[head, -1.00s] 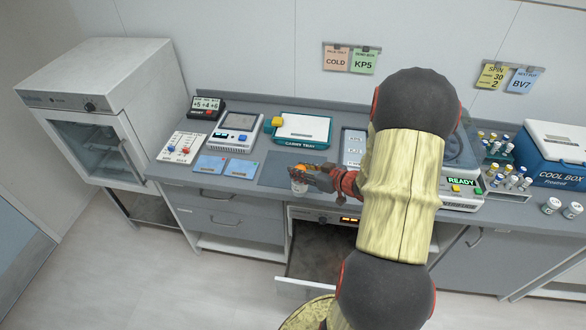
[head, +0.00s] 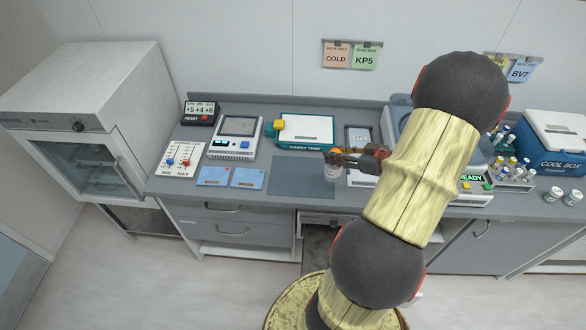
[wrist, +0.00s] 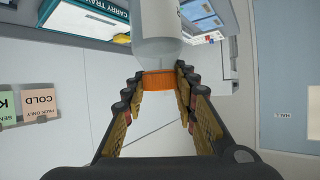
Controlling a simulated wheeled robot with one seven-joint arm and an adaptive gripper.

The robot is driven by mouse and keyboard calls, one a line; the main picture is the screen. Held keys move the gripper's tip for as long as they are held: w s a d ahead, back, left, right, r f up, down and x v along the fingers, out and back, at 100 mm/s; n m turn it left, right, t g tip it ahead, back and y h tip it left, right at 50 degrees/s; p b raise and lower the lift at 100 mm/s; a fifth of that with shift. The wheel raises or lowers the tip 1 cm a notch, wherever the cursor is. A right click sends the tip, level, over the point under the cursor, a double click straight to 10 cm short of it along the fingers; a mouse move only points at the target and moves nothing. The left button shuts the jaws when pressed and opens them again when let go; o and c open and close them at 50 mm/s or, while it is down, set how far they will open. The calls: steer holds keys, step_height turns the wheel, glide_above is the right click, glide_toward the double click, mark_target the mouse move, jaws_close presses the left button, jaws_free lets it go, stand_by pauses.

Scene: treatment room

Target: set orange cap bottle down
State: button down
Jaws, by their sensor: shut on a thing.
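The orange cap bottle has a pale, whitish body (head: 332,172) and an orange cap. My gripper (head: 342,157) is shut on it at the cap, with the body hanging below the fingers. In the head view it is over the right edge of the dark grey mat (head: 300,178), in front of the carry tray (head: 305,130). I cannot tell whether its base touches the counter. In the wrist view the orange cap (wrist: 160,80) sits between both fingers and the pale body (wrist: 158,35) extends toward the top of the picture.
Two blue cards (head: 216,176) lie left of the mat. A device with a small screen (head: 236,137) stands behind them. A pale panel (head: 357,140) is right of the carry tray. A vial rack (head: 515,172) and a blue cool box (head: 555,140) are at the right.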

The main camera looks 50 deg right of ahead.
steer(key=w+f+b, duration=0.2)
steer(key=w+f, duration=1)
steer(key=w, duration=0.1)
steer(key=shift+w+a+f+b, duration=0.3)
steer(key=shift+f, duration=0.1)
steer(key=shift+f, duration=0.15)
steer(key=c, duration=1.4)
jaws_free()
